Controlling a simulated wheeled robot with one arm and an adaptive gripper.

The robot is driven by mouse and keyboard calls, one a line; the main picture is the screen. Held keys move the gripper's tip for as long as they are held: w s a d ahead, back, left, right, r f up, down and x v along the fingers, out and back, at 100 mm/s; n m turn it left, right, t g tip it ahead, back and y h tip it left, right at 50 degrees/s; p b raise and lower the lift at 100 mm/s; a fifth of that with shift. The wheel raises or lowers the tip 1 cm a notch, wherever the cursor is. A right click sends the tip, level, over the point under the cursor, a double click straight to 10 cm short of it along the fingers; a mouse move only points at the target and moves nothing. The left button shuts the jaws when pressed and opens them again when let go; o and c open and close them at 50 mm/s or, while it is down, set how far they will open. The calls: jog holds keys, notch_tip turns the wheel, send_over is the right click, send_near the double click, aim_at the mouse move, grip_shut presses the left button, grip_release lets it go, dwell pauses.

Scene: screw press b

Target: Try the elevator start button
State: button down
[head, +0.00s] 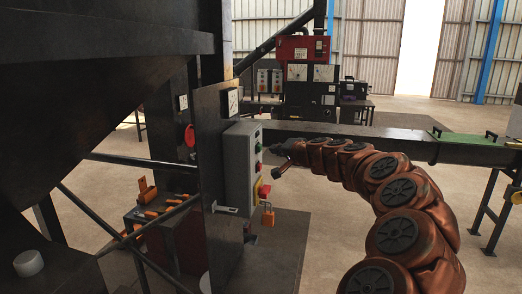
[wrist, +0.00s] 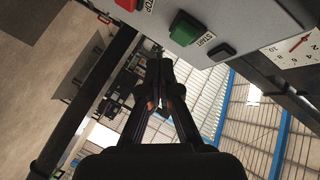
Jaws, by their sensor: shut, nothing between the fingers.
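A grey control box (head: 238,165) is fixed to a dark upright panel in the head view. In the wrist view a green button (wrist: 184,29) labelled START stands out from the grey panel face (wrist: 255,20). A red button (wrist: 127,4) labelled STOP is at the top edge, partly cut off. A black button (wrist: 221,52) is on the other side of START. No elevator label is readable. My gripper (wrist: 160,70) is shut and empty, its tips below the green button in the picture and seemingly apart from it. In the head view my gripper (head: 281,160) is just right of the box.
A red-yellow knob (head: 263,190) and orange padlock (head: 268,216) are low on the box. A dial (wrist: 295,47) is beside the panel. A dark horizontal beam (head: 350,132) runs behind my arm. Open floor (head: 325,245) lies below.

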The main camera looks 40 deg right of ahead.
jog(key=s+d, duration=0.2)
jog(key=s, duration=0.1)
jog(key=shift+d+b, duration=0.1)
jog(key=shift+b, duration=0.25)
dwell(0.6)
